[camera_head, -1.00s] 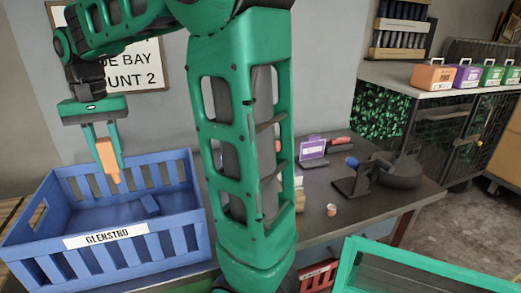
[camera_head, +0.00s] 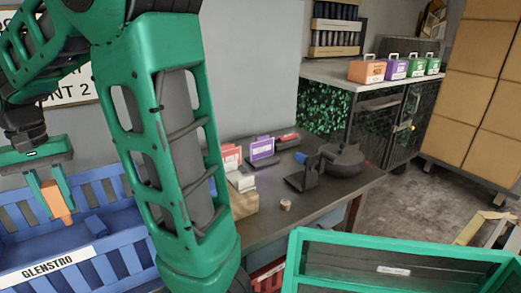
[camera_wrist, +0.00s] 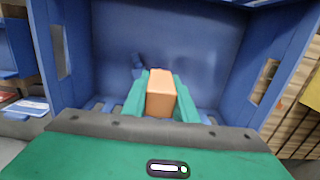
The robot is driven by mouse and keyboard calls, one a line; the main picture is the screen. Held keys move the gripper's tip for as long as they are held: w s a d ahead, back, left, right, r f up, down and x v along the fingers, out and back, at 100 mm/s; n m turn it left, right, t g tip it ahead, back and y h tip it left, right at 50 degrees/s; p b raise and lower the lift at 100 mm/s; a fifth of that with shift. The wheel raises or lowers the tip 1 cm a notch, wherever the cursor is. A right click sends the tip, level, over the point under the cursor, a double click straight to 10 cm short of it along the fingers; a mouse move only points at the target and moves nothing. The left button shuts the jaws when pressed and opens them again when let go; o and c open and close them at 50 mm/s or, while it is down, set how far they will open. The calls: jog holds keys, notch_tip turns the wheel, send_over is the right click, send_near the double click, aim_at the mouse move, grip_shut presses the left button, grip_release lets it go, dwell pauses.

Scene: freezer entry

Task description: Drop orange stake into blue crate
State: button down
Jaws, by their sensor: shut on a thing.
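The orange stake (camera_head: 55,200) is held between the two green fingers of my gripper (camera_head: 53,192), pointing downward with its tip showing below the fingers. The blue crate (camera_head: 105,268), labelled GLENSTRO, stands at the lower left in the head view. My gripper and the stake are over the crate's opening. In the wrist view, the stake (camera_wrist: 161,93) is between the fingers, with the crate's blue walls (camera_wrist: 190,45) around it. A small blue thing (camera_head: 96,225) lies inside the crate. How far the stake is above the crate floor is hard to tell.
A dark table (camera_head: 255,222) to the right holds a black stand (camera_head: 303,178), a purple-labelled item (camera_head: 262,150) and a small round pot (camera_head: 285,205). A green-framed crate (camera_head: 400,262) is at the lower right. Coloured boxes (camera_head: 367,71) stand on the cabinet behind.

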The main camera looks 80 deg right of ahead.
jog(key=c, duration=1.3)
grip_release()
jog(key=shift+c, duration=0.2)
jog(key=shift+r, duration=0.15)
jog(key=r, duration=0.9)
jog(key=shift+w+d+r, duration=0.1)
jog(key=shift+w+r, duration=0.15)
jog(key=shift+r, duration=0.5)
jog(key=shift+s, duration=0.1)
